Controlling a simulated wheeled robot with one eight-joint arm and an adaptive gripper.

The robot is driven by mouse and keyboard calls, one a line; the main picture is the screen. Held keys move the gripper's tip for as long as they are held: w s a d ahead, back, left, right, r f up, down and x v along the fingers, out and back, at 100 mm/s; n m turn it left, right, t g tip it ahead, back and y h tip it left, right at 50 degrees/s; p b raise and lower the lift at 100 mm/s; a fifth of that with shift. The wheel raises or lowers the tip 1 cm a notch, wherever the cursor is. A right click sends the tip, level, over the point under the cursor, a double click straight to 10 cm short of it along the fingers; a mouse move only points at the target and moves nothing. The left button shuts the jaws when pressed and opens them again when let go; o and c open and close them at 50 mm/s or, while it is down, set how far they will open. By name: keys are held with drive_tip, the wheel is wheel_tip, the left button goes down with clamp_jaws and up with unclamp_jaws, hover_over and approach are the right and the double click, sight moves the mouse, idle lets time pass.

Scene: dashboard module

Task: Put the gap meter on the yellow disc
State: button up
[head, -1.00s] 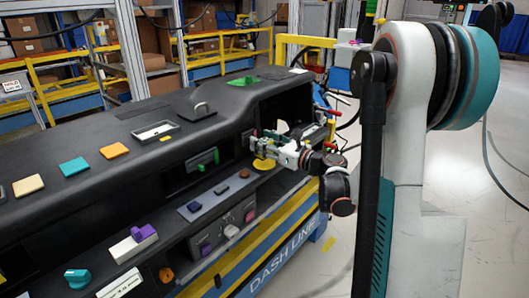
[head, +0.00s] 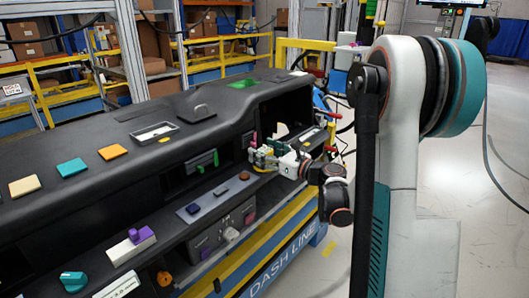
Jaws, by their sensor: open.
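My gripper (head: 258,157) is at the right part of the dashboard module, low in front of the dark opening. Its jaws are open, and it is small in the view. The yellow disc (head: 263,169) is mostly hidden beneath my gripper, with only a thin yellow edge showing. A small purple piece (head: 252,138) stands upright just behind the jaws. I cannot tell whether it is part of the gap meter. No other thing is clearly the gap meter. I cannot tell whether the gripper touches the disc.
A lower ledge holds a white block with a purple top (head: 132,243) and a teal knob (head: 74,281). A green handle (head: 207,162) stands in the middle recess.

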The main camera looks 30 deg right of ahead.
drive_tip(key=shift+r, duration=0.25)
drive_tip(key=p+v, duration=0.2)
drive_tip(key=v, duration=1)
drive_tip(key=shift+p, duration=0.4)
